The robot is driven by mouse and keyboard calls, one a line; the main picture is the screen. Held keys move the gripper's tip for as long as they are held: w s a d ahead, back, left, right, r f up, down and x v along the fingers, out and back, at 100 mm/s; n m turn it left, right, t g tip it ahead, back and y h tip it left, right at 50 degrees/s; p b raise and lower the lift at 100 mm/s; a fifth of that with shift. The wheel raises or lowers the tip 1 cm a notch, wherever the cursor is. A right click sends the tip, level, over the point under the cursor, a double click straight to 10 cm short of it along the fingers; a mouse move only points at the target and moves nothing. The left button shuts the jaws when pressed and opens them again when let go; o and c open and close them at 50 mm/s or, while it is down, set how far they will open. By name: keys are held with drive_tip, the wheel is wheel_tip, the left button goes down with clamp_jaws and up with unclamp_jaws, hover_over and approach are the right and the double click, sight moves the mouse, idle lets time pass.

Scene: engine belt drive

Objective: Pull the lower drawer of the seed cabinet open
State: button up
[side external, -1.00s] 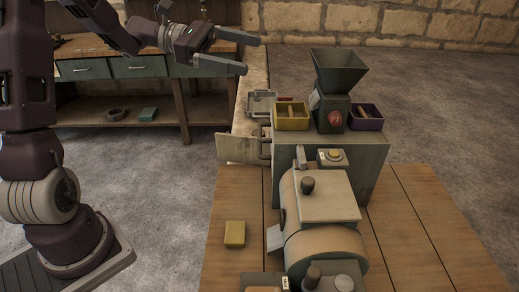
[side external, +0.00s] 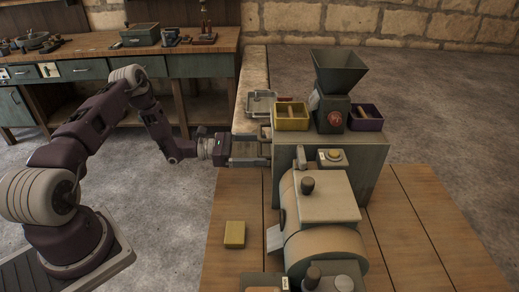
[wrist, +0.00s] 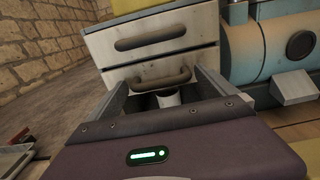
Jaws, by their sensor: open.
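The seed cabinet (side external: 375,165) is a grey-green box on the wooden table in the side external view. Its drawer faces point left, towards my arm. In the wrist view the upper drawer (wrist: 195,30) is pale grey with a dark rounded pull. The lower drawer (wrist: 118,75) is below it with a bowed bar handle (wrist: 160,78). Both drawers look shut. My gripper (wrist: 162,82) is open, its fingers spread to the left and right of the handle. In the side external view my gripper (side external: 268,150) reaches the cabinet's left face and hides the handles there.
On the cabinet stand a yellow bin (side external: 291,118), a hopper (side external: 340,72) and a purple bin (side external: 367,118). A cylindrical machine (side external: 325,225) stands in front. A yellow block (side external: 235,234) lies on the table. A narrow bench (side external: 250,85) is behind my gripper.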

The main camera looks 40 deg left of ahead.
drive_tip(key=shift+w+d, duration=0.25)
drive_tip(key=shift+d, duration=0.05)
drive_tip(key=shift+c, duration=0.5)
drive_tip(key=c, duration=2)
drive_tip(key=v, duration=1.6)
drive_tip(key=shift+a, duration=0.1)
drive_tip(key=o, duration=2.1)
drive_tip(key=shift+s, duration=0.1)
